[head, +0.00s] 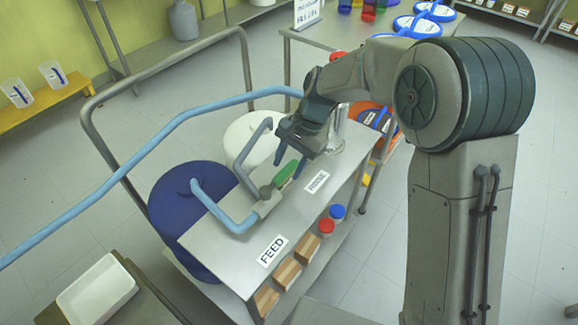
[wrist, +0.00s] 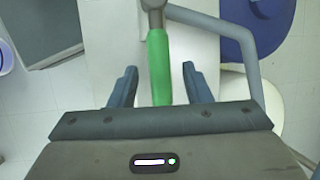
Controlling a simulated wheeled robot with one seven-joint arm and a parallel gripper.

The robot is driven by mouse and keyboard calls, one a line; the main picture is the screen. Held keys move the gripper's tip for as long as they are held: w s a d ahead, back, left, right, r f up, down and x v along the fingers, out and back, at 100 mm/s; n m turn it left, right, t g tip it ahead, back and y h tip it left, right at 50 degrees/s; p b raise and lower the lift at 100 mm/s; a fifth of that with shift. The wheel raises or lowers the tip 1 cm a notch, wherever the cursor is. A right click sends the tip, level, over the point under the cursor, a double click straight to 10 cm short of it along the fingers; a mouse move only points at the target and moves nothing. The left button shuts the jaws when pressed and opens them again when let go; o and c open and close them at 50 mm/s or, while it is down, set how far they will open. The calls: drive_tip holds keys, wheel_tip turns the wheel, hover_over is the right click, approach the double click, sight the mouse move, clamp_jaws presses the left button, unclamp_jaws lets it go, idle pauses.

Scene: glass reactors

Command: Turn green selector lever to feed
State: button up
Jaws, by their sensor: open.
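The green selector lever (head: 286,172) sits on a grey valve (head: 267,191) on top of the bench (head: 222,246). In the head view it points up and to the right, on the side of a second label (head: 317,181) whose text is hard to read. The FEED label (head: 272,251) lies at the near end of the bench. My gripper (head: 289,160) is open at the lever's free end. In the wrist view the green lever (wrist: 159,68) runs between the two open fingers (wrist: 160,85), with a gap on each side. Its lower end is hidden by the gripper body.
A blue drum (head: 180,200) and a white drum (head: 245,140) stand behind the bench. A grey pipe (head: 243,165) and a light blue pipe (head: 215,210) join the valve. Red-capped (head: 327,226) and blue-capped bottles and several brown boxes (head: 287,273) sit on the lower shelf.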

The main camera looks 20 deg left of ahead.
drive_tip(key=shift+s+f, duration=0.15)
drive_tip(key=shift+f, duration=0.25)
drive_tip(key=shift+c, duration=0.3)
clamp_jaws()
